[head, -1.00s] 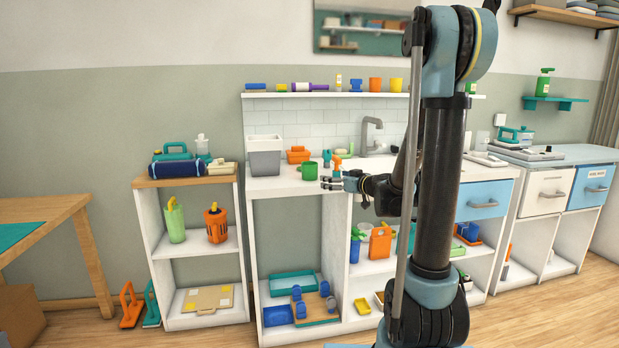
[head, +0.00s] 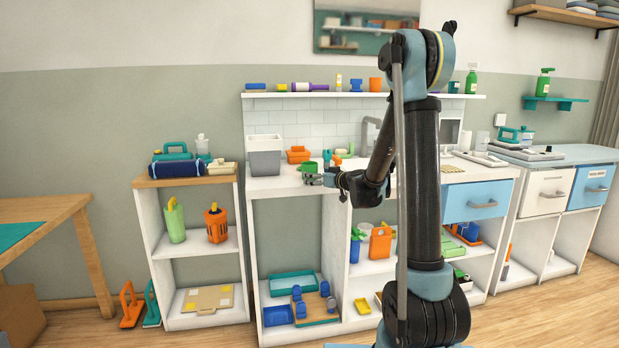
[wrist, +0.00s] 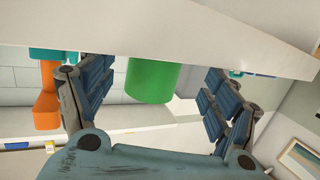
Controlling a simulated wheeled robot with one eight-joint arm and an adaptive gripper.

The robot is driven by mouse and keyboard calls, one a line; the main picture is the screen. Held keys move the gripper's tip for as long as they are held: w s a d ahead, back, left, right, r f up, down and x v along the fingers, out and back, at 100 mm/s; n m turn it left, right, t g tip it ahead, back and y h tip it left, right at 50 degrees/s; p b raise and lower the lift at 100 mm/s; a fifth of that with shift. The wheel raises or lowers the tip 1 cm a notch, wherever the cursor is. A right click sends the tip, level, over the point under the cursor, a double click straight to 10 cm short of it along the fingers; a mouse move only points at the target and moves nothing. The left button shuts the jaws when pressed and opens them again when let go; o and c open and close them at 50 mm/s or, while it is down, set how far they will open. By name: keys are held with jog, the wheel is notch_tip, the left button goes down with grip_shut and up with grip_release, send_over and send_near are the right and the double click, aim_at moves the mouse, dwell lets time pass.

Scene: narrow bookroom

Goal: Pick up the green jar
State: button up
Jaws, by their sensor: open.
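The green jar (head: 310,167) stands on the white counter, and my gripper partly covers it in the head view. In the wrist view the green jar (wrist: 152,82) shows as a plain green cylinder between the two fingers. My gripper (head: 309,179) is at counter height, just in front of the jar. In the wrist view my gripper (wrist: 160,77) is open, with a finger on each side of the jar and a gap to each. I cannot tell how deep the jar sits between the fingers.
A grey bin (head: 264,157) and an orange container (head: 298,155) stand near the jar. An orange item (wrist: 47,98) is beside the left finger in the wrist view. A pale green container (head: 175,222) stands on the left shelf.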

jog(key=x, duration=0.4)
jog(key=shift+w+r, duration=0.25)
jog(key=shift+w, duration=0.3)
jog(key=c, duration=1.6)
jog(key=shift+r, duration=5)
